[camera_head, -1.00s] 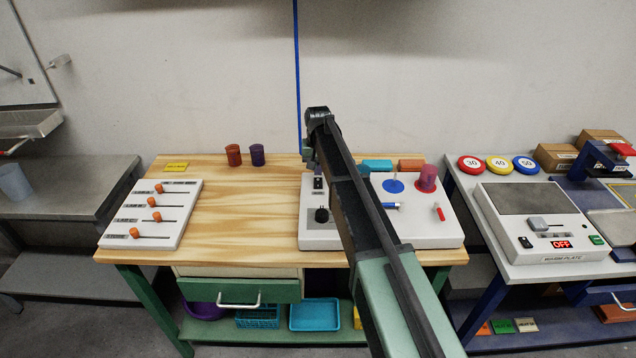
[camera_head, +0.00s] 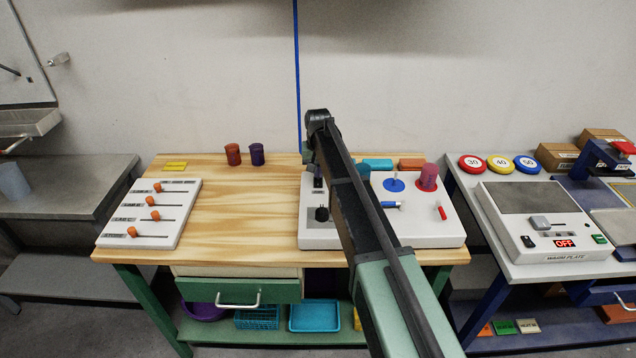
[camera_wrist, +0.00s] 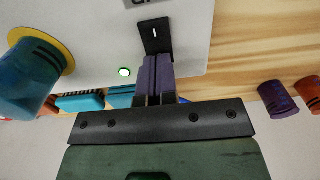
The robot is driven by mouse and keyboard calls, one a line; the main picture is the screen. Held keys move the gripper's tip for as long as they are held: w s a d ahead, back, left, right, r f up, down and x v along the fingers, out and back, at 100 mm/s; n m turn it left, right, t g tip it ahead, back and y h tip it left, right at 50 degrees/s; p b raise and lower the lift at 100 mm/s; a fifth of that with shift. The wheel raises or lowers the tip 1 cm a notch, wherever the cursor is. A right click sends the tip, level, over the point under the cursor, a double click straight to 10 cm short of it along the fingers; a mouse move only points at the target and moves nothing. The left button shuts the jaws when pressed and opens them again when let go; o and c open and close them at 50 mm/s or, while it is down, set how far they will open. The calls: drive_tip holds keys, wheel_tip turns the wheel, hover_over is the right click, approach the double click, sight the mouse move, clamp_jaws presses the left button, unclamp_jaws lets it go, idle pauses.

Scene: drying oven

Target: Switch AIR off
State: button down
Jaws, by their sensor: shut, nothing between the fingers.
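The AIR switch is a small black plate with a white mark, seen in the wrist view (camera_wrist: 155,34) on the light panel. It also shows in the head view (camera_head: 318,183), partly beside my arm. A label at the top edge of the wrist view is cut off. My gripper (camera_wrist: 154,58) is shut and empty, its purple fingers together. The fingertips are right at the near edge of the switch plate; I cannot tell whether they touch it. A lit green lamp (camera_wrist: 124,72) is on the panel left of the fingers.
A black knob (camera_head: 321,214) stands below the switch. An orange cup (camera_head: 232,154) and a purple cup (camera_head: 257,154) stand at the table's back. A slider panel (camera_head: 150,213) lies left; bare wood lies between.

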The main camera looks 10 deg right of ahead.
drive_tip(key=shift+f+b, duration=0.5)
drive_tip(key=shift+f, duration=0.05)
drive_tip(key=shift+r, duration=0.1)
wheel_tip(320, 180, up, 7)
drive_tip(key=p, duration=0.7)
drive_tip(key=shift+s, duration=0.35)
drive_tip(key=s+n, duration=0.2)
drive_tip(key=s, duration=3.2)
